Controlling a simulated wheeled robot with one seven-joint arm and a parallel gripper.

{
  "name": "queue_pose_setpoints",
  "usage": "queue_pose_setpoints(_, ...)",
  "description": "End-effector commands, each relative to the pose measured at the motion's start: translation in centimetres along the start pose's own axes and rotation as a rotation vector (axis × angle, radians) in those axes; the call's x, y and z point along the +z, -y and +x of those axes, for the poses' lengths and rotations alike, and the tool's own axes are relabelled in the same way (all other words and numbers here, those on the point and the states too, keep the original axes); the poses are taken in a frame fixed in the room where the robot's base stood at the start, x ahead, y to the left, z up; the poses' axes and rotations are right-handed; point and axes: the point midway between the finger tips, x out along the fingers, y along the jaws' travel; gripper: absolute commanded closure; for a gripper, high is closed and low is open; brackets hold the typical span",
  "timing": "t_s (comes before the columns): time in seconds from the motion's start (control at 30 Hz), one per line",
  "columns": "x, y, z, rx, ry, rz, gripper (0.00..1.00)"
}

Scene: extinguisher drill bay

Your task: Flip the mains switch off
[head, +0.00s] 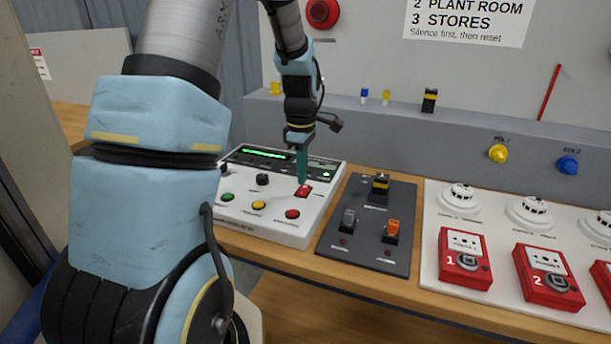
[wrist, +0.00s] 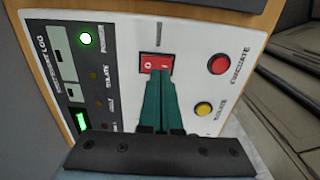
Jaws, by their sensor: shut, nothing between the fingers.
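A red rocker switch, likely the mains switch (head: 304,191), sits on the white control panel (head: 265,230). In the wrist view this switch (wrist: 150,62) shows O on its left half and I on its right half. My gripper (head: 302,180) is shut and empty, its teal fingers pointing down at the switch. In the wrist view the gripper (wrist: 163,77) has its fingertips at the switch's lower edge, hiding part of it. I cannot tell whether they touch it. The panel's display (head: 264,153) glows green, and a round green light (wrist: 86,39) is lit.
Green, yellow and red buttons (head: 292,214) and a black knob (head: 263,179) are close by on the panel. A dark switch plate (head: 365,245) stands to the right, then a white board with red call points (head: 465,262) and detectors (head: 463,196).

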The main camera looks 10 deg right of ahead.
Motion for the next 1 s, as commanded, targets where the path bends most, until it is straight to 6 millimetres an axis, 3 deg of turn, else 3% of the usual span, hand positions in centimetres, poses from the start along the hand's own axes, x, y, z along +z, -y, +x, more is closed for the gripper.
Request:
queue_pose_setpoints(0.03,-0.3,-0.2,-1.6,0.003,-0.001,0.0,1.0)
queue_pose_setpoints(0.13,-0.5,-0.5,-2.6,0.011,-0.002,0.0,1.0)
queue_pose_setpoints(0.5,-0.4,-0.4,-9.6,0.013,-0.001,0.001,1.0)
queue_pose_setpoints(0.7,-0.4,-0.4,-11.3,0.01,-0.001,0.001,1.0)
queue_pose_setpoints(1.0,-0.4,-0.3,-11.5,0.009,-0.001,0.001,1.0)
